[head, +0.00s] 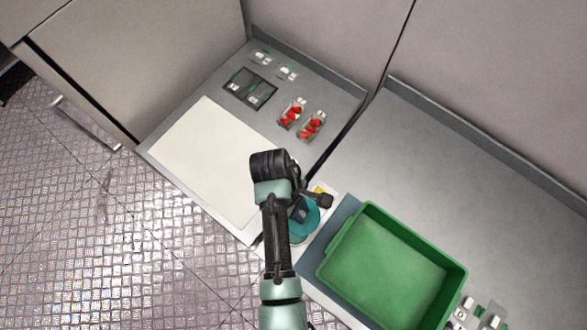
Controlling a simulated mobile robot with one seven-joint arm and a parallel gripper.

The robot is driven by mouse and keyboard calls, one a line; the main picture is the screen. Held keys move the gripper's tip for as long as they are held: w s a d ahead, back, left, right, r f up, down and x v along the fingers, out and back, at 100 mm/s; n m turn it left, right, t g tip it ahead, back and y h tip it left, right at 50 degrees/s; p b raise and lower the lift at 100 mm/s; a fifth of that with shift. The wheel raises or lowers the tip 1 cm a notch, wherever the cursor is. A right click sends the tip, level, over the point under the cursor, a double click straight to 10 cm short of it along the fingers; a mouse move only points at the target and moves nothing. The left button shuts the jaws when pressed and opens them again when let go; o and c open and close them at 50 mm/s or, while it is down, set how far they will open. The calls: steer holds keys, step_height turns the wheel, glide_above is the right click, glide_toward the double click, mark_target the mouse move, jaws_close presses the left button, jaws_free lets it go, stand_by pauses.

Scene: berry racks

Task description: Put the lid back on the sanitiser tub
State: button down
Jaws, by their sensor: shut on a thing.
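The teal round lid (309,224) shows just right of my forearm, near the counter's front edge, partly covered by my arm. My gripper (300,213) is over the lid and shut on it; the fingertips are small and mostly hidden. A pale rim just below the lid looks like the sanitiser tub, but most of it is hidden. I cannot tell whether the lid touches the tub.
A green crate (340,236), empty, stands close to the right. A white board (205,150) lies to the left. The grey counter at right (450,150) is clear.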

steer(key=shift+s+a+f+n+t, duration=0.15)
steer(key=shift+s+a+n, duration=0.25)
steer(key=shift+s, duration=0.2)
steer(key=shift+s+a+f+n+t, duration=0.15)
steer(key=shift+s+a+n, duration=0.25)
steer(key=shift+s, duration=0.2)
steer(key=b+x, duration=0.2)
steer(key=a+b+x, duration=0.1)
steer(key=b+x, duration=0.1)
steer(key=shift+w+f+b, duration=0.2)
steer(key=shift+f+b, duration=0.1)
steer(key=shift+b, duration=0.1)
steer(key=shift+b+x, duration=0.4)
steer(key=shift+x, duration=0.45)
steer(key=shift+a, duration=0.15)
steer(key=shift+p, duration=0.55)
steer(key=shift+f+p, duration=0.25)
steer(key=shift+p, duration=0.1)
stand_by(0.8)
steer(key=shift+c, duration=1)
jaws_free()
